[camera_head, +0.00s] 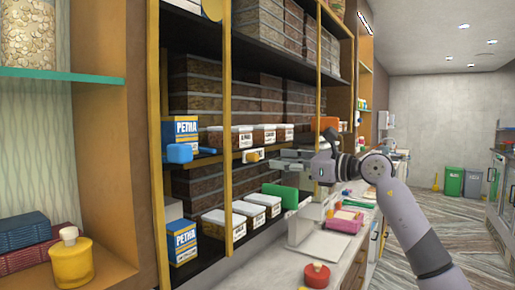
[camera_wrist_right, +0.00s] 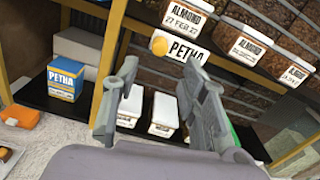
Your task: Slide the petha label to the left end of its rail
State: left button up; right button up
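The petha label is a white card reading PETHA (camera_wrist_right: 184,50) with a round orange-yellow knob at its left. It sits on the shelf-edge rail, and in the head view it shows small and partly turned away (camera_head: 246,156). My right gripper (camera_head: 280,159) reaches in from the right, just right of the label. In the right wrist view my right gripper (camera_wrist_right: 160,75) has its two fingers spread with nothing between them. The knob lies beyond the fingertips, apart from them as far as I can tell. My left gripper is not in view.
A blue block (camera_head: 179,153) sits at the rail's left, near an upright yellow post (camera_head: 227,120). Blue PETHA boxes (camera_head: 181,241) stand on the shelves at left. Labelled almond tubs (camera_head: 264,136) line the shelf above the rail. A green block (camera_head: 281,195) is below the gripper.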

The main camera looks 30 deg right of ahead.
aim_at(258, 158)
jog(key=p+x, duration=0.3)
jog(key=x, duration=0.4)
jog(key=shift+w+a+r, duration=0.1)
jog(key=shift+w, duration=0.25)
jog(key=shift+w+a+p, duration=0.2)
jog(key=shift+w+p, duration=0.15)
jog(key=shift+w, duration=0.05)
jog(key=shift+c, duration=0.6)
grip_shut()
